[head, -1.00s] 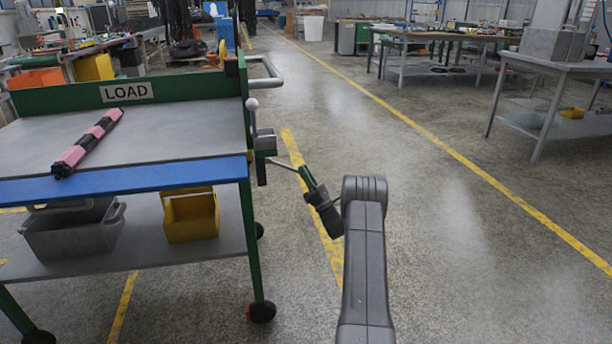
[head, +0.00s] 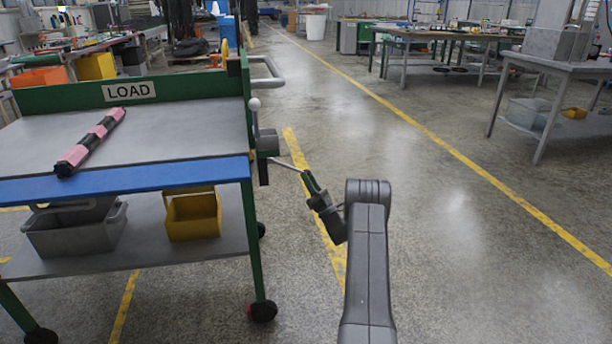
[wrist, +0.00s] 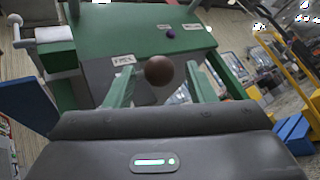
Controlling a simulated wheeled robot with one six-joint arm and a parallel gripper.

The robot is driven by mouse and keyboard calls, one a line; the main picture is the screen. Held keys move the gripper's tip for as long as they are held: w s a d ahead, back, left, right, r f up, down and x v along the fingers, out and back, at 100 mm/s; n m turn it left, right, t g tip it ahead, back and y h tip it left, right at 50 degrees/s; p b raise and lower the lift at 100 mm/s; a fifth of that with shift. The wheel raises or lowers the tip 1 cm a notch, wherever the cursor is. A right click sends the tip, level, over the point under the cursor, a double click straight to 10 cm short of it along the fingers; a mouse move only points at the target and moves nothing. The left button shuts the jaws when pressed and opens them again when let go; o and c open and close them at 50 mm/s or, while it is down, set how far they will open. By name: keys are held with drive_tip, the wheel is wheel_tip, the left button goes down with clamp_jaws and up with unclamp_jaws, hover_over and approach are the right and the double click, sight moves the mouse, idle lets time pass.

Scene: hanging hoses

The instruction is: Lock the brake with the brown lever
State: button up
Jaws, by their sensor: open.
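The brown lever's round brown knob (wrist: 159,70) sits between the green fingers of my gripper (wrist: 160,87) in the wrist view. The fingers are open, with a gap on each side of the knob. Behind it is a green brake housing with a dark plate, a FREE label (wrist: 123,60) and a second small label near a purple knob (wrist: 170,33). In the head view, a thin metal rod (head: 286,164) reaches from the grey box (head: 267,142) on the cart's side to my gripper (head: 306,178). The brown knob cannot be made out there.
The green cart (head: 180,88) marked LOAD has a blue front edge. A pink-and-black bar (head: 92,142) lies on top; grey and yellow bins (head: 193,216) stand below. A white-knobbed lever (head: 254,104) stands upright beside the grey box. The floor right of the cart is open.

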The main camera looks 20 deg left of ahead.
drive_tip(key=p+v, duration=0.1)
drive_tip(key=v, duration=1.1)
drive_tip(key=shift+p, duration=0.4)
drive_tip(key=shift+a, duration=0.15)
drive_tip(key=b+x, duration=0.2)
drive_tip(key=x, duration=1.1)
drive_tip(key=shift+r, duration=0.1)
drive_tip(key=shift+w+a+r, duration=0.1)
drive_tip(key=shift+r, duration=0.25)
